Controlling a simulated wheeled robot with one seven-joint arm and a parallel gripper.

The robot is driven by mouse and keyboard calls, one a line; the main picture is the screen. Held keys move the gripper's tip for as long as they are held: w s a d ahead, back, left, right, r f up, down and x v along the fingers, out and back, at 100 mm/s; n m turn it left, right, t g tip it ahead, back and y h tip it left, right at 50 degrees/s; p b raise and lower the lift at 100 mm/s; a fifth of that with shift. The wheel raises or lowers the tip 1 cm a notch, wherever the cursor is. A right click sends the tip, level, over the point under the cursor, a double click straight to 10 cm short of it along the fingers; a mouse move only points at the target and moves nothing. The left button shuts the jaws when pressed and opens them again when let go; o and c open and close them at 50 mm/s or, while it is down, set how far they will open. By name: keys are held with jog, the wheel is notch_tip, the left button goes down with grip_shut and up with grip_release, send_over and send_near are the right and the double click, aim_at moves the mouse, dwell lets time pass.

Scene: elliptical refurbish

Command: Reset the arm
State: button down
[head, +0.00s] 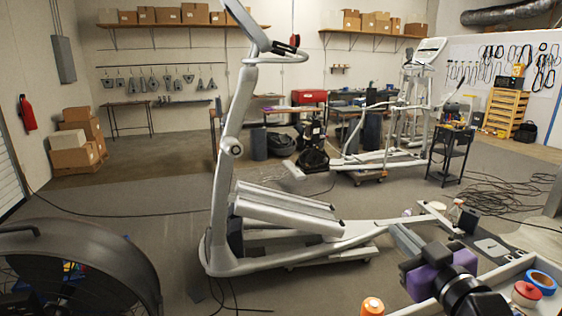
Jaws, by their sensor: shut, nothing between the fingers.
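My arm (468,293) shows at the bottom right of the head view as dark, rounded links. At its far end is a grey and purple block-like part, which looks like my gripper (438,270). It is shut, and I see nothing held in it. The separate fingertips cannot be made out at this angle. It is in front of the rear frame of a grey elliptical machine (222,205). I cannot tell whether it touches anything.
A large dark fan (85,262) stands at the lower left. Cables (505,192) lie on the right floor. The left floor (110,190) is mostly clear.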

jog(key=s+a+f+m+g+h, duration=0.1)
jog(key=s+f, duration=0.6)
jog(key=s, duration=0.8)
jog(key=s+a+f+m+h+b, duration=0.1)
jog(key=s+f, duration=0.6)
jog(key=s, duration=0.8)
jog(key=s+a+f+m+g+b, duration=0.1)
jog(key=s+f+m, duration=0.1)
jog(key=s+f, duration=0.6)
jog(key=s, duration=0.7)
jog(key=shift+a+m+g+h, duration=0.2)
jog(key=shift+m+g+h, duration=0.1)
jog(key=shift+m+h, duration=0.1)
jog(key=shift+d, duration=0.1)
